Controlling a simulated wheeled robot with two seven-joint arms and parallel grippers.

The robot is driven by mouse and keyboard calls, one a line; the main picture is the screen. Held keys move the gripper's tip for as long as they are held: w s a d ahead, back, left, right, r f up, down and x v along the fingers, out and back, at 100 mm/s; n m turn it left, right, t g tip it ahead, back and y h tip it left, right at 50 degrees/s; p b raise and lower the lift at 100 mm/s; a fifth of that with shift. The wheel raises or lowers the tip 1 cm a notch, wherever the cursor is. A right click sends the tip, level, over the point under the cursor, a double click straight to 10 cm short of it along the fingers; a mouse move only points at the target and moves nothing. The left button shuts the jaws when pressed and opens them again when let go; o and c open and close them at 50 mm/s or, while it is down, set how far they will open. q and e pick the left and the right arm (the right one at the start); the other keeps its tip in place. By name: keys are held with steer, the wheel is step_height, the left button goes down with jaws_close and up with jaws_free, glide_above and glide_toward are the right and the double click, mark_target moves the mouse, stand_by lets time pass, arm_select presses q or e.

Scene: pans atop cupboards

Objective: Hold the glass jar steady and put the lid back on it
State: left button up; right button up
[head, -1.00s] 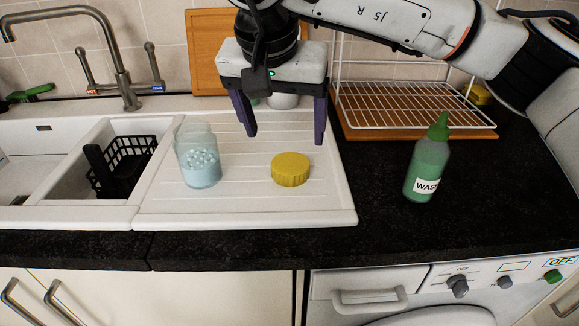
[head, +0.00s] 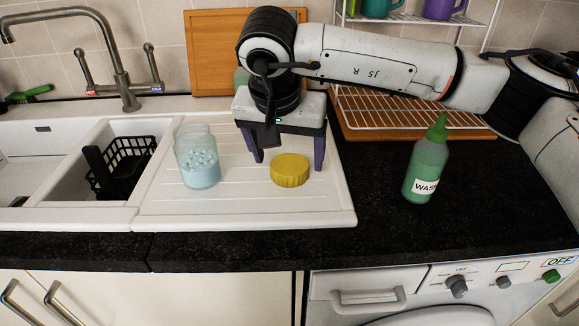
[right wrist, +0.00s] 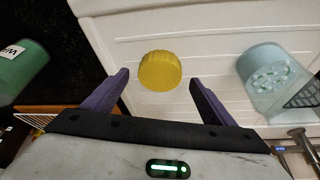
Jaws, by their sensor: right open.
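The glass jar (head: 198,158) stands upright and open on the ribbed white drainer, with pale blue contents and small white pieces inside. It also shows in the right wrist view (right wrist: 268,75). The yellow lid (head: 290,171) lies flat on the drainer to the right of the jar, apart from it. In the right wrist view the lid (right wrist: 160,71) sits ahead of and between the purple fingertips. My right gripper (head: 288,164) is open and empty, its fingers low behind the lid and spread to either side. My left gripper is not in view, and nothing holds the jar.
A green wash bottle (head: 428,160) stands on the black worktop to the right. A wire rack (head: 410,108) is behind it. The sink with a black basket (head: 122,165) is left of the jar. A wooden board (head: 215,50) leans at the back wall. The drainer's front is clear.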

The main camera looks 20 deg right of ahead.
mark_target(289, 166)
steer(key=shift+x, duration=1.25)
steer(key=c, duration=1.1)
steer(key=shift+r, duration=0.1)
step_height(289, 166, up, 10)
